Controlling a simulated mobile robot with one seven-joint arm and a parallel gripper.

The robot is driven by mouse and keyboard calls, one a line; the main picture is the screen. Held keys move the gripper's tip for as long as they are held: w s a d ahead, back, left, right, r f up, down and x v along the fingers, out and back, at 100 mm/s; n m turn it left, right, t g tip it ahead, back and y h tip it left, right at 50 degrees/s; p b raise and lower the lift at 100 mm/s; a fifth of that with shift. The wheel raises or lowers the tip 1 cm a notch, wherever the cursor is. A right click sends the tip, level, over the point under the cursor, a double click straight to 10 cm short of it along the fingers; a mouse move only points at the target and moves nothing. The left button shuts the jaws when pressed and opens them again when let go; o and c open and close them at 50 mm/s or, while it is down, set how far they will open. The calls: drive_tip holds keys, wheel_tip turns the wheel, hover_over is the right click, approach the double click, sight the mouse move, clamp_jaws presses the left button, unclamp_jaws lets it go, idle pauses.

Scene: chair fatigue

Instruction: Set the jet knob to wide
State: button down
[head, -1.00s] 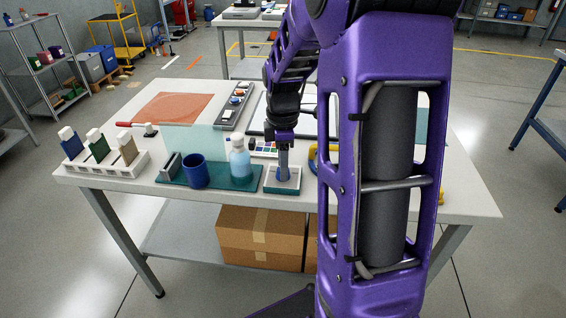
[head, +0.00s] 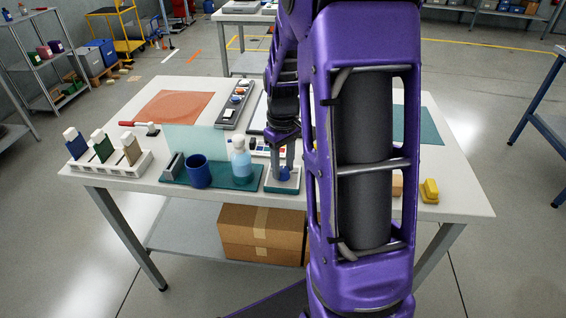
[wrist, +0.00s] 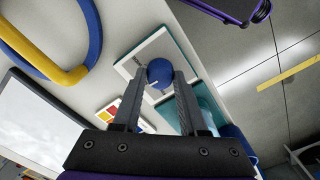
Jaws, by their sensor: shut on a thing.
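The round blue knob (head: 284,174) sits on a small white-rimmed plate (head: 270,188) at the front of the table. In the wrist view the knob (wrist: 160,72) shows between my fingertips, with a small pale mark on its lower edge, and the plate (wrist: 157,47) lies behind it. My gripper (head: 284,168) points down over the plate, and it also shows in the wrist view (wrist: 160,78). It is shut on the knob, one finger on each side. I cannot read any setting marks on the plate.
A blue-and-yellow ring (wrist: 50,55) lies nearby. A yellow block (head: 429,191) sits at the right. My arm hides the table's middle right.

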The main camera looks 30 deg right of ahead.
sight(283, 169)
drive_tip(key=m+p, duration=0.1)
drive_tip(key=m, duration=0.4)
drive_tip(key=shift+m, duration=0.3)
drive_tip(key=m+p, duration=0.1)
drive_tip(key=m, duration=0.4)
drive_tip(key=shift+m+p, duration=0.3)
drive_tip(key=shift+p, duration=0.1)
drive_tip(key=shift+c, duration=2.2)
unclamp_jaws()
drive_tip(key=shift+r, duration=0.1)
wheel_tip(283, 169, up, 17)
drive_tip(key=p, duration=0.2)
drive_tip(key=shift+r, duration=0.15)
